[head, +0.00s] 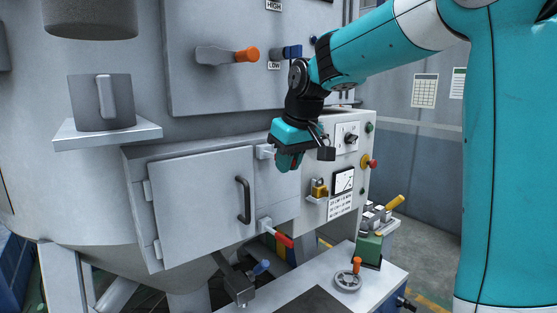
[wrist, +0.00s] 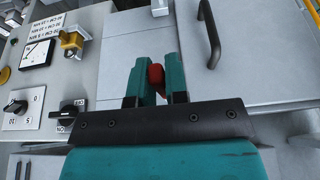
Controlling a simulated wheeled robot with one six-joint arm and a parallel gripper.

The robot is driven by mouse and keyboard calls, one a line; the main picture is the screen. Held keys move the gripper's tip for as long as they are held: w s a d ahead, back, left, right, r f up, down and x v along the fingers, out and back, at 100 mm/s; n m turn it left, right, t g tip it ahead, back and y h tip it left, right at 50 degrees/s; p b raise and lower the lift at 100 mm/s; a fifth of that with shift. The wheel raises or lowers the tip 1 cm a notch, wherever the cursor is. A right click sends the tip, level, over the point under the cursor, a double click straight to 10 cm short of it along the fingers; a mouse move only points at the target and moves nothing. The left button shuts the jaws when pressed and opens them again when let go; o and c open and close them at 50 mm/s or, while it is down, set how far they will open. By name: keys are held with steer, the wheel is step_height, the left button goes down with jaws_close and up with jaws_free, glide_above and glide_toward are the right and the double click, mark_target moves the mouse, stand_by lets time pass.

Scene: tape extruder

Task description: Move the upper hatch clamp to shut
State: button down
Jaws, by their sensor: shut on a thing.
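The hatch door (head: 200,200) is a grey square panel with a dark handle (head: 243,200), lying flat against its frame. The upper hatch clamp (head: 264,152) shows as a pale bracket at the door's upper right edge, its handle mostly hidden by my gripper (head: 289,163). In the wrist view my gripper (wrist: 156,75) is shut on the red handle of the upper clamp (wrist: 156,76), which shows between the teal fingers. The lower clamp (head: 277,235) has a red handle pointing down and right at the door's lower right edge.
An orange-tipped lever (head: 228,55) sits above. A bench with a small handwheel (head: 348,281) stands below.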

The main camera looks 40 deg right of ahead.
steer(key=shift+d, duration=0.1)
stand_by(0.3)
steer(key=shift+w+d+n+y+p, duration=0.15)
steer(key=shift+d+n+y+p, duration=0.2)
steer(key=shift+d+n, duration=0.4)
steer(key=shift+w+d+n+y+p, duration=0.1)
steer(key=shift+d+n+y+p, duration=0.15)
steer(key=shift+d+n+p, duration=0.5)
steer(key=shift+a+b, duration=0.25)
steer(key=shift+b, duration=0.05)
steer(key=shift+n, duration=0.3)
steer(key=d+n+p, duration=0.1)
steer(key=w+d+n+y+p, duration=0.1)
steer(key=n, duration=0.1)
steer(key=shift+w+d+g, duration=0.1)
steer(key=shift+w+g, duration=0.05)
steer(key=shift+g, duration=0.25)
steer(key=shift+n, duration=0.3)
